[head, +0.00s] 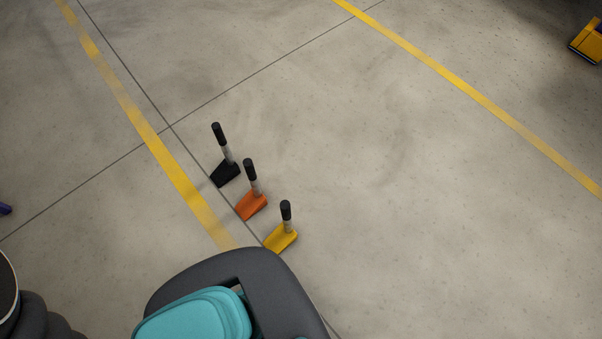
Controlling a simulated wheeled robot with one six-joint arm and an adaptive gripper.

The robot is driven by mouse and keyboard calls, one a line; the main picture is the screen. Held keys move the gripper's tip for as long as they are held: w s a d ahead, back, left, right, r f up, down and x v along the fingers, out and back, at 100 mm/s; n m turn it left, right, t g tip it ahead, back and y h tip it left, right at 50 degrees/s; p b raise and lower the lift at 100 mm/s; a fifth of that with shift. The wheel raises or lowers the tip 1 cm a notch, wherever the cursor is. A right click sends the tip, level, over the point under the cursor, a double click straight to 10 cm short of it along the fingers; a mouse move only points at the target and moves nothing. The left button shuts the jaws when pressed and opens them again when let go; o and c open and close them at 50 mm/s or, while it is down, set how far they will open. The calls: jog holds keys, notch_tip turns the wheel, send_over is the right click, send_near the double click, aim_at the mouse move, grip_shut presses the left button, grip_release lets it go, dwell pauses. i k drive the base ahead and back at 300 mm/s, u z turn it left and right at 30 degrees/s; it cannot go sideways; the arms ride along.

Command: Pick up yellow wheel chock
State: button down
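The yellow wheel chock (281,238) stands on the concrete floor just beyond the dark front edge of my base, near the lower middle of the head view. It is a yellow wedge with an upright grey post and a black grip on top. It is the nearest of three similar chocks in a slanting row. My gripper does not show in this view, so its place and state are hidden.
An orange chock (252,207) and a black chock (226,173) stand just behind the yellow one, up and left. Worn yellow lines (155,145) cross the floor. A yellow object (588,42) is cut off at the top right. The floor right of the chocks is clear.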

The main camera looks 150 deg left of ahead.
aim_at(284, 235)
jog(key=u, duration=0.1)
jog(key=i, duration=0.15)
jog(key=u, duration=3.45)
jog(key=k, duration=0.4)
jog(key=u, duration=1.65)
